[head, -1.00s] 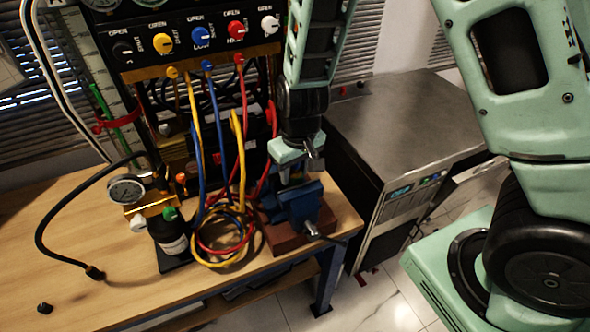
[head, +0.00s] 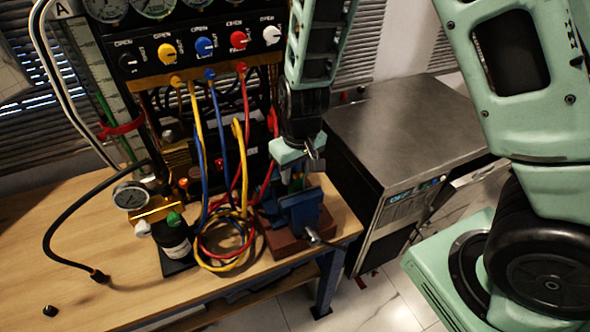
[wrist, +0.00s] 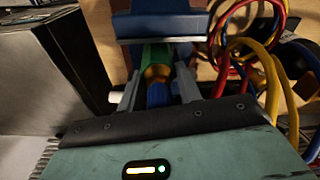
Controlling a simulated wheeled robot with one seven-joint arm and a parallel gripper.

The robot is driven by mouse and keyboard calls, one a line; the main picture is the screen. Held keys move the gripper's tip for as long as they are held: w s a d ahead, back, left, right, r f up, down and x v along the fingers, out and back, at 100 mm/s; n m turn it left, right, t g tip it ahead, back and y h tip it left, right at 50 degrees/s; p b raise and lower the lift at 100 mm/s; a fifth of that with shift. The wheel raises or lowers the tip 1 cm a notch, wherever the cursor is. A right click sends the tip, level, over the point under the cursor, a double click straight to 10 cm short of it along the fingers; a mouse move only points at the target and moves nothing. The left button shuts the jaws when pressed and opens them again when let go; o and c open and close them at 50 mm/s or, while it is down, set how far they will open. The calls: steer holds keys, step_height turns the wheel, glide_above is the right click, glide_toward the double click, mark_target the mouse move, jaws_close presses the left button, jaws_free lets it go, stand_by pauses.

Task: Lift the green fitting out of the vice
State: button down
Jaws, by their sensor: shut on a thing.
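The green fitting (wrist: 157,54) shows in the wrist view between my fingers, with a brass band and a blue end towards my palm. My gripper (wrist: 157,84) is shut on it, one finger on each side. The blue vice (wrist: 170,25) lies just beyond, across the top of that view.
Yellow, blue and red hoses (head: 225,240) hang in loops close left of the vice. A gauge (head: 130,195) and a dark bottle (head: 173,240) stand further left on the wooden bench (head: 125,290). A metal-topped cabinet (head: 400,120) stands close on the right.

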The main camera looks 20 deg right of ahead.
steer(key=shift+r+p, duration=2.85)
steer(key=shift+r, duration=0.5)
